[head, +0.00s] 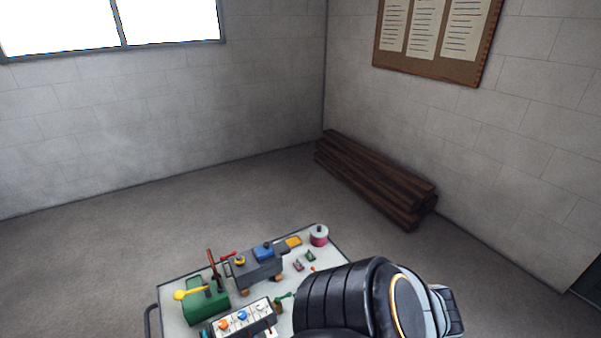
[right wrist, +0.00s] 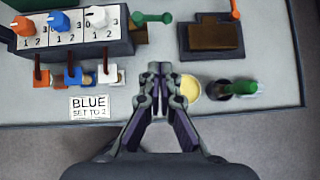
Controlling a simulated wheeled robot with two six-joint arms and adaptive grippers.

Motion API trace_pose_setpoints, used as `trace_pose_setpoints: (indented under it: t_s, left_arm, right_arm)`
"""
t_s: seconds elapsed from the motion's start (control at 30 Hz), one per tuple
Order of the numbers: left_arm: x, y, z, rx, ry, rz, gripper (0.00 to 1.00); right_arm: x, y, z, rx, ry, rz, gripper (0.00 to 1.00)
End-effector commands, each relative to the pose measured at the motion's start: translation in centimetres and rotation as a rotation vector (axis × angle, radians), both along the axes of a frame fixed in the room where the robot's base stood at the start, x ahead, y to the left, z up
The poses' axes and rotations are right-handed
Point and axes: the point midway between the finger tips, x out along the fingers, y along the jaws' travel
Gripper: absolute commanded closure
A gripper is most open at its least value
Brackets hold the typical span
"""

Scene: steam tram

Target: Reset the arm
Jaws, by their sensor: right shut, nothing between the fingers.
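My right gripper (right wrist: 160,72) is shut and empty in the right wrist view. It points over the front part of the light grey tabletop (right wrist: 150,42), beside a pale yellow round thing (right wrist: 190,88). My right arm (head: 350,300) covers the right part of the table in the head view, and its gripper is hidden there. My left gripper is in neither view.
A panel with orange, blue and white knobs (right wrist: 62,24) stands left of the gripper, with a card (right wrist: 89,108) reading "BLUE SET TO 2". A brown block (right wrist: 215,37) and a green-topped piece (right wrist: 241,88) are right. Timbers (head: 375,178) lie by the wall.

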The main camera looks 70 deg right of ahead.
Motion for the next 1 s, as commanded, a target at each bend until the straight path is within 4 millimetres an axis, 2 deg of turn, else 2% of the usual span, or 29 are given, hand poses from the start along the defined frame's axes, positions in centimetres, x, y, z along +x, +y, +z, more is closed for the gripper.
trace_pose_setpoints:
  t_s: [0.43,0.53,0.57,0.67,0.7,0.77,0.8,0.9,1.0]
  left_arm:
    - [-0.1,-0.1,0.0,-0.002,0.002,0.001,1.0]
    - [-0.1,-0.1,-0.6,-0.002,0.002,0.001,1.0]
    - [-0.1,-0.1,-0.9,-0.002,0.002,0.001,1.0]
    - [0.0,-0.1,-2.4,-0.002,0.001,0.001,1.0]
    - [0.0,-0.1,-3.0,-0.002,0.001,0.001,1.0]
    - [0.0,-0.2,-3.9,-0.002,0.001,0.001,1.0]
    - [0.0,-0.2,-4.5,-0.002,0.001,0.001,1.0]
    - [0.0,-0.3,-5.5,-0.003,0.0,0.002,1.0]
    - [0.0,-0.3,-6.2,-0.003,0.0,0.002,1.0]
  right_arm:
    - [0.0,0.0,0.0,0.0,0.0,-0.001,1.0]
    - [-0.8,0.1,-1.7,0.05,-0.018,-0.081,1.0]
    - [-1.4,0.3,-2.8,0.088,-0.034,-0.142,1.0]
    - [-4.4,2.3,-8.7,0.292,-0.121,-0.485,1.0]
    - [-5.8,3.8,-11.5,0.39,-0.165,-0.663,1.0]
    - [-7.6,6.8,-15.5,0.534,-0.234,-0.945,1.0]
    - [-8.7,9.1,-17.9,0.618,-0.275,-1.128,1.0]
    - [-10.8,15.0,-22.4,0.775,-0.359,-1.54,1.0]
    - [-12.0,20.0,-25.0,0.863,-0.416,-1.853,1.0]
